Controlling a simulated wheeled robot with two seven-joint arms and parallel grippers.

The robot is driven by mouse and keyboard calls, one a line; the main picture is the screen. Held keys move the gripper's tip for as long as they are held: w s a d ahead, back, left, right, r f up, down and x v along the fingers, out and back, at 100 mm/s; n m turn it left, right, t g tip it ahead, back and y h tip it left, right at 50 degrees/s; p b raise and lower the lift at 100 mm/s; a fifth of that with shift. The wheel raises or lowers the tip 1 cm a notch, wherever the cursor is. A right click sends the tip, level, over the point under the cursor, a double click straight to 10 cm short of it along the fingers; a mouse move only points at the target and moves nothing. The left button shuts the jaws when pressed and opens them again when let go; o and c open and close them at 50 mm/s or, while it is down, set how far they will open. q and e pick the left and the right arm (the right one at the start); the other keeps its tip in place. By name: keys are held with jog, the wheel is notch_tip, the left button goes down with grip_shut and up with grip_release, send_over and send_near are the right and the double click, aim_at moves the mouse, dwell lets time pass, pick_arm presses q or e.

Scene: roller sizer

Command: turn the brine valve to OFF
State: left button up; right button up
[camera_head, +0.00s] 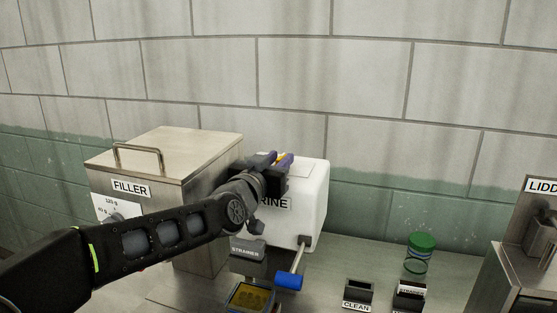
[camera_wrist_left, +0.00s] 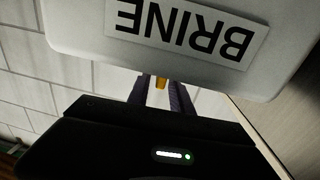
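The white brine tank (camera_head: 314,200) stands against the wall, its BRINE label (camera_head: 277,204) partly hidden by my left wrist. A metal lever with a blue grip (camera_head: 288,281) is at its lower right front; I see no ON or OFF marking. My left gripper (camera_head: 277,159) is at the tank's upper front, away from the lever. In the left wrist view the tank and label (camera_wrist_left: 186,30) appear upside down. There the two purplish fingers (camera_wrist_left: 160,88) are slightly apart, with a small orange-yellow piece between the tips; I cannot tell whether it is gripped. My right gripper is out of view.
The metal filler box (camera_head: 165,165) stands left of the tank, behind my left arm. A strainer (camera_head: 248,252) and a tray with yellow contents (camera_head: 250,298) are below. The CLEAN holder (camera_head: 358,292) and a green-lidded jar (camera_head: 421,243) stand right, before the lidder (camera_head: 525,260).

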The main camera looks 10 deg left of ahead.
pick_arm(q)
grip_shut()
dwell(0.4)
